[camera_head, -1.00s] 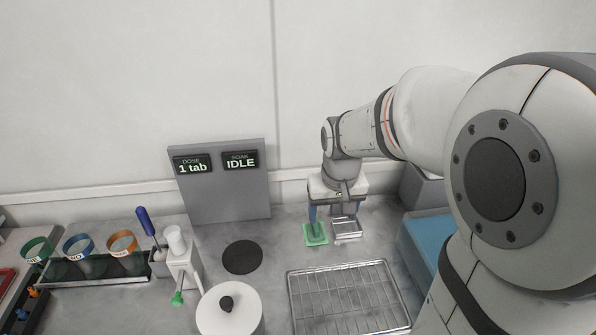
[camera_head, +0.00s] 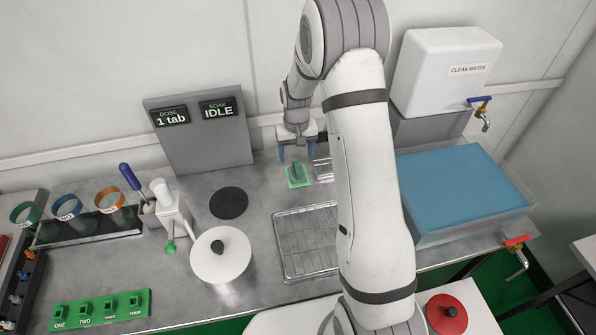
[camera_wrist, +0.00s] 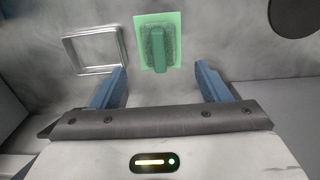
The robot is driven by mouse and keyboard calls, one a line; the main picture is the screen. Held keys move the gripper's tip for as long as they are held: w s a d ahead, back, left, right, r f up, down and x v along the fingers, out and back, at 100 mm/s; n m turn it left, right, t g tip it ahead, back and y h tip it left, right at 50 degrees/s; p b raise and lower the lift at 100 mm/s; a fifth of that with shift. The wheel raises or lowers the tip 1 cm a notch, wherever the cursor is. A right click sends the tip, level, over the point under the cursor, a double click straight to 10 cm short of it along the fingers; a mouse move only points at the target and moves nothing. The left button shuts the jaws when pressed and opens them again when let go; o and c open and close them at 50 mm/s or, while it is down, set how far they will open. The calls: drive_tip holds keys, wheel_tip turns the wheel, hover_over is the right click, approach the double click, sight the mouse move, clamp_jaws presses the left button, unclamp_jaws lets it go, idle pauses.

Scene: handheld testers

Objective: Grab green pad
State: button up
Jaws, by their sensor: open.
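The green pad (camera_head: 298,177) lies on the grey counter below the display panel. It is a light green square with a darker green raised grip on top, seen clearly in the wrist view (camera_wrist: 154,45). My gripper (camera_head: 297,154) is above and slightly behind the pad, pointing down. In the wrist view its two blue fingers (camera_wrist: 160,75) are spread wide with nothing between them. The pad's grip is in line with the gap, beyond the fingertips, and apart from them.
A wire rack (camera_head: 305,240) lies in front, and a black disc (camera_head: 229,203) to the left. The display panel (camera_head: 200,130) stands behind. A blue-topped tank (camera_head: 460,188) is at the right.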

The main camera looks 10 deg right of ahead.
sight(297, 167)
wheel_tip(297, 167, down, 7)
drive_tip(key=shift+s+f+p, duration=0.1)
drive_tip(key=shift+f+p, duration=0.05)
drive_tip(key=shift+p, duration=0.65)
drive_tip(key=c, duration=1.1)
